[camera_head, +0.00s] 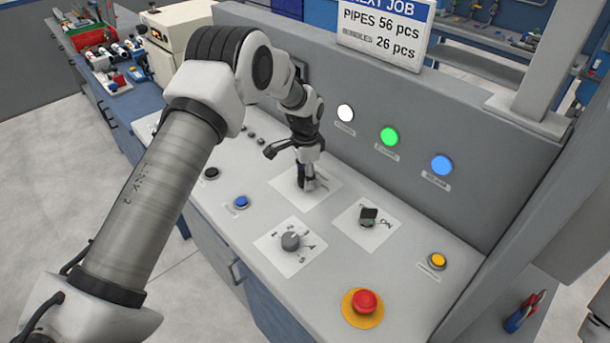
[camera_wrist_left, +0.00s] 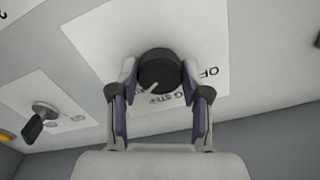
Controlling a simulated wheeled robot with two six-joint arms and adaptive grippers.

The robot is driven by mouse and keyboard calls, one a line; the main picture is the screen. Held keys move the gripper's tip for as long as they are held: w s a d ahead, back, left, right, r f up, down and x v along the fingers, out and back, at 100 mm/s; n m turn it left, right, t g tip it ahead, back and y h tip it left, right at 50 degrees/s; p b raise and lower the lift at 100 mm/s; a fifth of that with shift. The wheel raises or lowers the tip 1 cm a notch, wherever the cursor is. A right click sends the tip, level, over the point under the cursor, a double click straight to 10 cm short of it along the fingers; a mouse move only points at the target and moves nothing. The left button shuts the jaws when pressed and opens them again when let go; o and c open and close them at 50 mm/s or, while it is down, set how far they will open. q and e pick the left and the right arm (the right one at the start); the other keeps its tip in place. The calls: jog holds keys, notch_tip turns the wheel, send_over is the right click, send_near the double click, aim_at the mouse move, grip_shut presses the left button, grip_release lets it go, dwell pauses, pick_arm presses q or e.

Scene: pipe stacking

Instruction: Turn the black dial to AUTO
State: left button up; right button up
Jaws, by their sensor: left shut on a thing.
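The black dial (camera_wrist_left: 158,68) sits on a white label plate (camera_wrist_left: 95,35) in the left wrist view. Its short white pointer line faces the lower left of that view. Part of "OF" and other lettering shows beside it, partly covered by a finger. My left gripper (camera_head: 306,183) reaches down onto the panel in the head view, and its fingers are closed around the dial from two sides. In the head view the gripper mostly hides the dial. My right gripper is not in view.
A grey dial (camera_head: 291,241) and a black key-like switch (camera_head: 368,216) stand on neighbouring plates. A red push button (camera_head: 365,301), a yellow button (camera_head: 437,261) and a blue button (camera_head: 241,202) are on the panel. White, green and blue lamps line the upright panel behind.

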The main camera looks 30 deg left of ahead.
pick_arm(q)
jog(key=o, duration=0.9)
jog(key=shift+s+f, duration=0.15)
jog(key=shift+f, duration=0.05)
jog(key=shift+o, duration=1.2)
jog(key=shift+w+d, duration=0.1)
jog(key=shift+w, duration=0.1)
jog(key=shift+r, duration=0.1)
notch_tip(320, 180, up, 12)
